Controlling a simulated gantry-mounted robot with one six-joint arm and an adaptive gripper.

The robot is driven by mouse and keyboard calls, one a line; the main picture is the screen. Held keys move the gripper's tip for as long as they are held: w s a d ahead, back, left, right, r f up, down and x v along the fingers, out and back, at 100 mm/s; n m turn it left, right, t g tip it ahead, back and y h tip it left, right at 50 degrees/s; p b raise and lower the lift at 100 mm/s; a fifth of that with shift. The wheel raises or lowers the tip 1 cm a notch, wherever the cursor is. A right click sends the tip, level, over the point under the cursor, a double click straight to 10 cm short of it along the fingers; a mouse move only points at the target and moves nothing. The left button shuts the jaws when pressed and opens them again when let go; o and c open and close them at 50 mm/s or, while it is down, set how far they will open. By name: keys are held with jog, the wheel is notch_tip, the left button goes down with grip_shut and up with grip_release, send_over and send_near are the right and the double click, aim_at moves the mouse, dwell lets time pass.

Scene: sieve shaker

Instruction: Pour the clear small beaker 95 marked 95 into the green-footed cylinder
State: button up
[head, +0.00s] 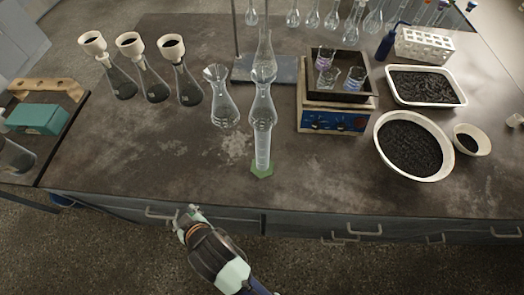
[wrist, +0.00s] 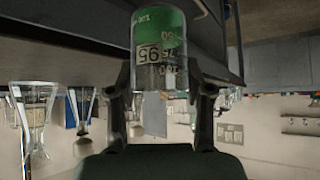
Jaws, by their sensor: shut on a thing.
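My gripper (head: 187,217) is low in the head view, in front of the bench's front edge. In the wrist view my gripper (wrist: 160,88) is shut on a clear small beaker (wrist: 157,62) marked 95, with a finger on each side. The wrist picture looks upside down. Green shows in the beaker's upper part in that picture. In the head view the beaker is too small to make out clearly. The green-footed cylinder (head: 263,150) stands upright on the bench near its front edge, to the right of and beyond my gripper.
Two clear flasks (head: 221,103) stand close behind and beside the cylinder. Several funnel-topped flasks are at left. A balance (head: 335,119) with small beakers stands at right, beside dishes of dark grains (head: 378,145). The bench's front left (head: 130,165) is clear.

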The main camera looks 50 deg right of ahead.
jog(key=r+p, duration=0.1)
jog(key=r, duration=0.2)
jog(key=w+r+p, duration=0.1)
jog(key=r, duration=0.2)
jog(key=w+r+p, duration=0.1)
jog(key=r, duration=0.2)
jog(key=shift+w+d, duration=0.15)
jog(key=shift+d, duration=0.25)
jog(key=d+r+m+g+h+p, duration=0.1)
jog(key=d+r+m+h+p, duration=0.1)
jog(key=d+p, duration=0.4)
jog(key=d+r+m+h+p, duration=0.2)
jog(key=d+r+m+p, duration=0.2)
jog(key=p, duration=1.2)
jog(key=s+d+r+m+g+h+p, duration=0.1)
jog(key=d+r+m+h+p, duration=0.1)
jog(key=d+r+p, duration=0.4)
jog(key=d+m+p, duration=0.1)
jog(key=d+p, duration=0.1)
jog(key=p, duration=0.3)
jog(key=shift+d+g+p, duration=0.2)
jog(key=shift+g+p, duration=0.1)
jog(key=shift+p, duration=0.1)
